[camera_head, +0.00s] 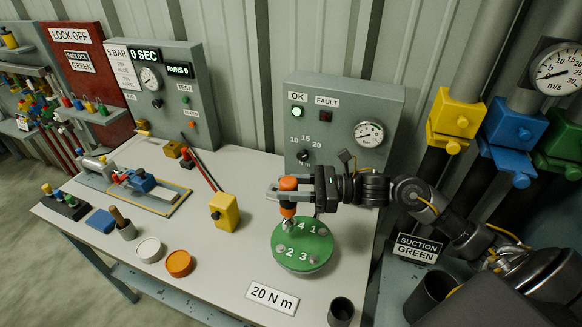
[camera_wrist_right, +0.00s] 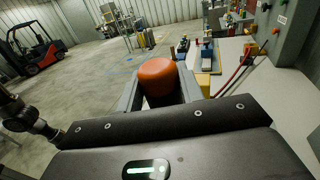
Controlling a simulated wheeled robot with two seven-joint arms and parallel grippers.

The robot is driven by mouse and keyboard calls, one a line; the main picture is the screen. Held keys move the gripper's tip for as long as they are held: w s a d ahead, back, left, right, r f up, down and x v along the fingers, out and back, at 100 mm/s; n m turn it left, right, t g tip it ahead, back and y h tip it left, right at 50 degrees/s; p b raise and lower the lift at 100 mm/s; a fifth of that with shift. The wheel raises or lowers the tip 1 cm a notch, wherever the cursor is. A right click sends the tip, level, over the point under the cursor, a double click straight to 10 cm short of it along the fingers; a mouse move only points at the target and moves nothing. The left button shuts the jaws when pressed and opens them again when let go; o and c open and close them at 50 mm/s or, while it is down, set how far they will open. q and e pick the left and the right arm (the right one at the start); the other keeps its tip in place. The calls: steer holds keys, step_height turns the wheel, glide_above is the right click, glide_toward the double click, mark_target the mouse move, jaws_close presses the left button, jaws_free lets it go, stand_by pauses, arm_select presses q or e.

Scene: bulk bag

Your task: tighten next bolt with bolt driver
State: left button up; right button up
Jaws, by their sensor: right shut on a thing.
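The orange bolt driver (camera_head: 288,197) is held upright in my right gripper (camera_head: 284,189), which is shut on it. Its orange top also shows between the fingers in the right wrist view (camera_wrist_right: 158,76). The driver's lower end is over the bolt near the number 4 on the round green flange (camera_head: 318,256); I cannot tell if it is seated on the bolt head. Bolts stand by the numbers 1, 2 and 3 on the flange. The control box (camera_head: 342,118) behind has a lit green OK lamp (camera_head: 297,112), a dark FAULT lamp and a torque dial. My left gripper is not in view.
A "20 N m" label (camera_head: 272,297) and a dark cup (camera_head: 341,311) are at the table's front. A yellow block (camera_head: 225,212), orange dish (camera_head: 179,263) and white dish (camera_head: 149,249) stand left of the flange. Blue and yellow clamps hang on pipes at right.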

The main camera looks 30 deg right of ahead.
steer(key=shift+n+g, duration=0.4)
steer(key=shift+g, duration=0.1)
steer(key=w+d+r, duration=0.1)
steer(key=w, duration=0.1)
steer(key=w+d+r+b, duration=0.1)
steer(key=w+d+r, duration=0.1)
steer(key=shift+r, duration=0.1)
steer(key=shift+f+b, duration=1.7)
steer(key=shift+f, duration=1.25)
steer(key=shift+f+b, duration=0.85)
steer(key=shift+b, duration=0.25)
